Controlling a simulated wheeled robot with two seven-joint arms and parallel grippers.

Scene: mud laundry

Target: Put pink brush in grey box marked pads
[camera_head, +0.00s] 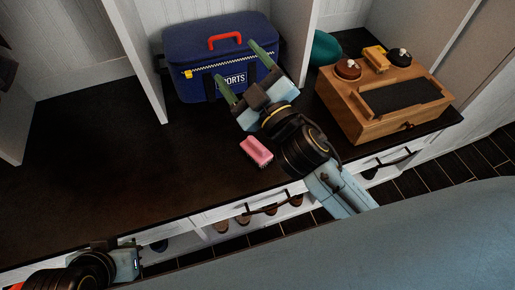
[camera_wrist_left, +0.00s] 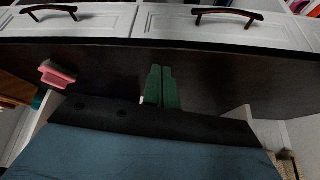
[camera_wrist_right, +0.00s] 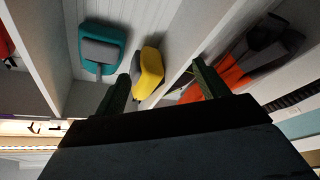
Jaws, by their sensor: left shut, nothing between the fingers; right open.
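The pink brush (camera_head: 257,151) lies on the dark bench top near its front edge, below my right gripper in the head view. It also shows at the left of the left wrist view (camera_wrist_left: 56,74). My right gripper (camera_head: 235,60) is open and empty, with its green fingers in front of the blue bag. In the right wrist view its fingers (camera_wrist_right: 160,82) are spread apart, and no brush shows there. My left gripper (camera_head: 128,262) is low at the left by the bench front. Its green fingers (camera_wrist_left: 161,85) are together and empty. I cannot make out a grey box marked pads.
A blue bag (camera_head: 190,50) lettered "PORTS" stands behind my right gripper. A wooden box (camera_head: 365,125) with knobs stands at the right. White dividers (camera_head: 133,45) split the bench. Teal (camera_wrist_right: 121,37) and yellow (camera_wrist_right: 149,75) items show above. The bench's left part is clear.

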